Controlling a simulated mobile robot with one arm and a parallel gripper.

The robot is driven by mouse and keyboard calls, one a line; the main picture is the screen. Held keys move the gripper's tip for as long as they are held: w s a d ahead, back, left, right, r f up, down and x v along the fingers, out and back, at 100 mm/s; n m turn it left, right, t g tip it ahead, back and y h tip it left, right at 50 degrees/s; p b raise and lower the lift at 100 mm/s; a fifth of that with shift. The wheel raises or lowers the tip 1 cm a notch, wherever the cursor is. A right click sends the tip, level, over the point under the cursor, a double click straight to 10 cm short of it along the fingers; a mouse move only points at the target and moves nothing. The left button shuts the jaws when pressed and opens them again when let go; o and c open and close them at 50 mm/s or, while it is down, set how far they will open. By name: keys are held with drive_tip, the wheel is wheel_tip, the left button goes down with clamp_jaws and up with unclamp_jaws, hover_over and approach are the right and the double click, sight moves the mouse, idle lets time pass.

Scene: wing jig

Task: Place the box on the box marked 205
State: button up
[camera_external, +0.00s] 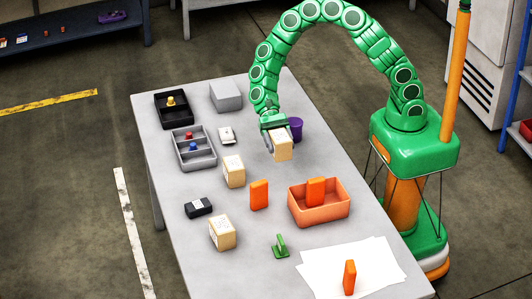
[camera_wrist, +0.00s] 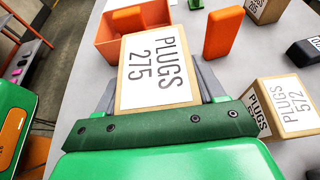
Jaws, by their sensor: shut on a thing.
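My gripper (camera_external: 275,135) is shut on a tan box (camera_external: 283,147) with a white label. In the wrist view this held box (camera_wrist: 157,68) reads "PLUGS 275" and sits between the grey fingers. A second tan box (camera_external: 233,171) stands left of my gripper; in the wrist view this box (camera_wrist: 285,106) reads "PLUGS 572". A third tan box (camera_external: 222,233) stands nearer the front; in the wrist view it (camera_wrist: 265,9) is cut off at the top edge, and its small label seems to read "205". The top of this third box is bare.
An orange bin (camera_external: 320,212) holding an orange block, and a standing orange block (camera_external: 259,194), are right of the boxes. A black item (camera_external: 198,208), a green bracket (camera_external: 281,247) and white sheets (camera_external: 352,267) lie around. A purple cup (camera_external: 296,129) stands behind the held box.

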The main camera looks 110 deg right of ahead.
drive_tip(key=shift+r, duration=0.4)
drive_tip(key=shift+w+a+r, duration=0.1)
drive_tip(key=shift+w+a, duration=0.1)
drive_tip(key=shift+w, duration=0.05)
drive_tip(key=w+a+r+m+t, duration=0.1)
drive_tip(key=w+a+r+t, duration=0.1)
drive_tip(key=w+a+r, duration=0.4)
drive_tip(key=w+a+r+m+t+h, duration=0.15)
drive_tip(key=w+a, duration=0.25)
drive_tip(key=a, duration=0.4)
drive_tip(key=w+a+r+m+t+y, duration=0.1)
drive_tip(key=w+a+r+m+t, duration=0.2)
drive_tip(key=a, duration=0.4)
drive_tip(key=g, duration=0.1)
hover_over(222, 224)
drive_tip(key=shift+n+h, duration=0.25)
drive_tip(key=shift+n, duration=0.2)
drive_tip(key=f, duration=0.5)
drive_tip(key=s+f, duration=0.1)
drive_tip(key=f, duration=0.2)
drive_tip(key=shift+d, duration=0.2)
drive_tip(key=shift+w+a+f+g, duration=0.25)
drive_tip(key=shift+w+f, duration=0.25)
drive_tip(key=shift+f, duration=1.7)
drive_tip(key=shift+f, duration=0.15)
